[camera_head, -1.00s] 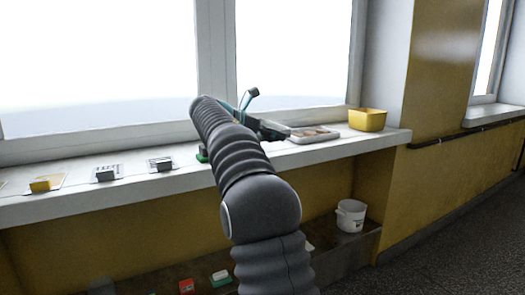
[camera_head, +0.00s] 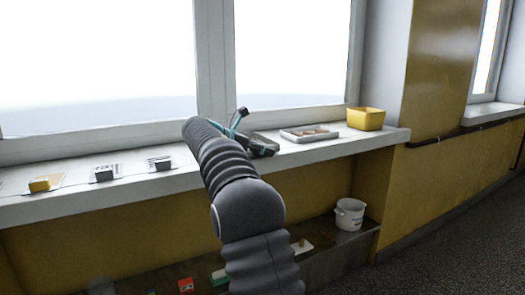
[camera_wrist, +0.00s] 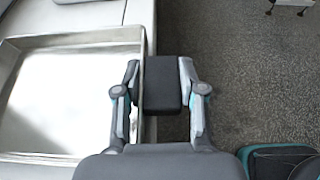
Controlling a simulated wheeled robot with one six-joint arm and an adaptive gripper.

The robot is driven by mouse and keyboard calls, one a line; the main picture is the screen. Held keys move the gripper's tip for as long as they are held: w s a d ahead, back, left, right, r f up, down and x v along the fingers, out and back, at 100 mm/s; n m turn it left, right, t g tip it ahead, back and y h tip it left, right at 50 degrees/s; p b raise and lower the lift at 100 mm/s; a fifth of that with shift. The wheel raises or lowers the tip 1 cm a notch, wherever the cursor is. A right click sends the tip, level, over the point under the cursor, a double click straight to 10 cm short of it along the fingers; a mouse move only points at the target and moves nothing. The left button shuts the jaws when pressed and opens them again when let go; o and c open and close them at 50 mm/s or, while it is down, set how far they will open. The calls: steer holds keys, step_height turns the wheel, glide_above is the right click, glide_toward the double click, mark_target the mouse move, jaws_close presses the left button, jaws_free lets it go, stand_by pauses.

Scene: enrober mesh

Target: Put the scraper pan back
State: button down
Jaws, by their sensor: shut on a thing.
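The scraper pan (camera_wrist: 75,100) is a shallow, shiny metal pan with raised rims, at the left of the wrist view. A black block-like grip (camera_wrist: 162,82) sits at its right edge. My gripper (camera_wrist: 160,88) is shut on this black grip, one finger on each side. I cannot tell whether the pan touches the sill.
Small blocks on printed cards, one yellow (camera_head: 40,185), lie to the left. A white bucket (camera_head: 349,214) and several small items are on the lower shelf.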

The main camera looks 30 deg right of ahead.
steer(key=shift+f, duration=0.1)
steer(key=c, duration=0.7)
jaws_free()
steer(key=shift+a, duration=0.1)
steer(key=shift+a+f+v, duration=0.1)
steer(key=shift+f+v, duration=0.05)
steer(key=shift+v, duration=2.1)
steer(key=shift+a+f+v, duration=0.1)
steer(key=shift+f+v, duration=0.1)
steer(key=shift+v, duration=2.05)
steer(key=shift+f+v, duration=0.15)
steer(key=shift+v, duration=2.1)
steer(key=shift+w, duration=0.2)
